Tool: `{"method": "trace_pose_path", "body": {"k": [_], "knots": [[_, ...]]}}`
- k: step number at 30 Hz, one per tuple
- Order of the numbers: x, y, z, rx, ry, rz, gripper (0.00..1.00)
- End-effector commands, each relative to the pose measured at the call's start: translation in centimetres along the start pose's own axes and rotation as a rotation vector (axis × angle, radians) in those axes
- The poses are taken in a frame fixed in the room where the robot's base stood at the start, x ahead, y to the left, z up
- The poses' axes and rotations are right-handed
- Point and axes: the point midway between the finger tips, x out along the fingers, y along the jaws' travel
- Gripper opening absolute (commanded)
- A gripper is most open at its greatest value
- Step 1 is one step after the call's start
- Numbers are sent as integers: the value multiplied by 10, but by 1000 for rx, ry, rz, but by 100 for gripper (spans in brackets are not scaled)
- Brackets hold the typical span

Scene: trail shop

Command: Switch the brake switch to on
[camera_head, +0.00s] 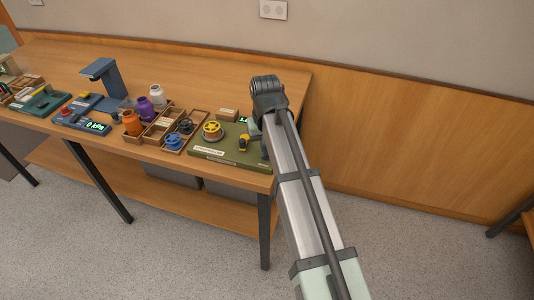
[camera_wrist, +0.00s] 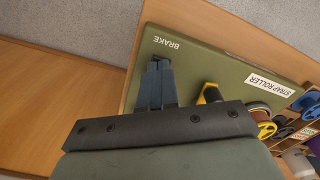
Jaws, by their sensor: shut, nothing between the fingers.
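The olive-green strap roller board (camera_head: 228,155) lies at the right end of the table in the head view. In the wrist view the board (camera_wrist: 215,50) carries a printed BRAKE label (camera_wrist: 166,43) near one corner. My gripper (camera_wrist: 158,66) is shut and empty, its fingertips over the board just beside that label. The brake switch itself does not show; the fingers may hide it. In the head view my arm covers the board's right end, and my gripper (camera_head: 253,128) is partly hidden. A yellow-and-black part (camera_wrist: 211,93) stands on the board near the fingers.
A yellow spool (camera_head: 212,131) sits on the board. Farther left stands a blue device (camera_head: 104,76). The table's back strip (camera_head: 220,85) is clear.

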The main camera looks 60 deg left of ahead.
Motion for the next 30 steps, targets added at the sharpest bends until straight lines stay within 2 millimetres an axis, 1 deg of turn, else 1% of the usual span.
{"method": "trace_pose_path", "body": {"k": [25,30], "knots": [[10,0,0,0,0,0,0],[8,0,0,0,0,0,0]]}}
